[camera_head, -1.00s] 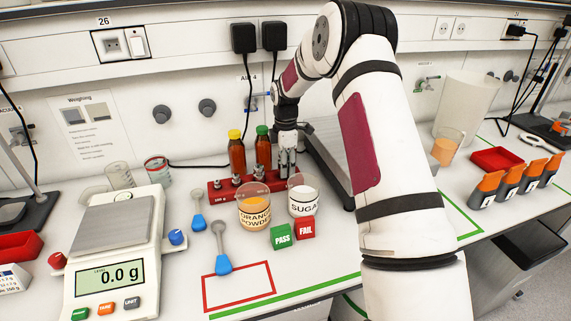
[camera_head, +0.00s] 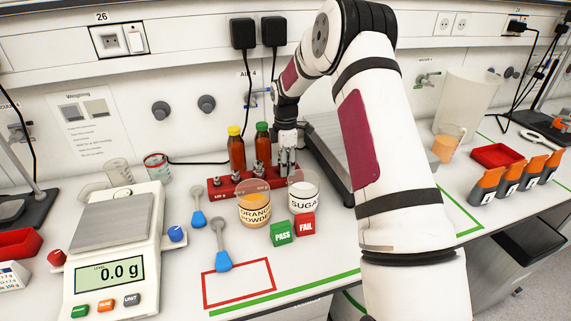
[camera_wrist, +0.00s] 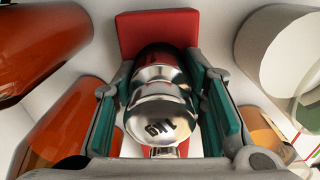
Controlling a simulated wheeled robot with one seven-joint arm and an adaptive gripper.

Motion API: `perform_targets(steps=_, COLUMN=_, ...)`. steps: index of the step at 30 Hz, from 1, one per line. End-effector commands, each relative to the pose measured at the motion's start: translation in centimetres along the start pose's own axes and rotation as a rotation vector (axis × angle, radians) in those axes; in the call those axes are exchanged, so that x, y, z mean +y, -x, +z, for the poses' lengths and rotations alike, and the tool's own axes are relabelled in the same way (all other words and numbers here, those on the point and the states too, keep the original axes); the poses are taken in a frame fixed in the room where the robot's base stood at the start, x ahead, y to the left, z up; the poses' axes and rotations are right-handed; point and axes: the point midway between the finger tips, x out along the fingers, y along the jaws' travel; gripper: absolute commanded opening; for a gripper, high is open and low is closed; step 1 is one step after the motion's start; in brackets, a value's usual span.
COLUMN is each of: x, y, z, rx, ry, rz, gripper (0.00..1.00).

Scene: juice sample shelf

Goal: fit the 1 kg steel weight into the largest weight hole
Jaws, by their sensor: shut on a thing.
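The red weight block (camera_wrist: 155,28) shows behind the weight. In the head view my gripper (camera_head: 287,168) is low over the right end of the red block (camera_head: 228,189), behind the sugar cup. The cup and fingers hide the held weight's base and the largest hole, so I cannot tell how deep the weight sits. Smaller weights stand further left in the block.
Two brown bottles (camera_head: 237,152) stand just behind the block. The orange powder cup (camera_head: 253,208) and sugar cup (camera_head: 303,192) stand close in front. PASS (camera_head: 281,233) and FAIL (camera_head: 305,223) cubes, blue scoops and a scale (camera_head: 112,225) are nearer. A grey slab is right of the gripper.

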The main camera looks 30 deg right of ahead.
Motion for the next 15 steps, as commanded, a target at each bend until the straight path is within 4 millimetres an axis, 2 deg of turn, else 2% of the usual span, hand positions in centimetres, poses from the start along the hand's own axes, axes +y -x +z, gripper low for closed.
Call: perform_targets(steps=15, x=0.1, y=-0.24, z=0.0, rx=0.0, ry=0.0, rz=0.003, gripper=0.0)
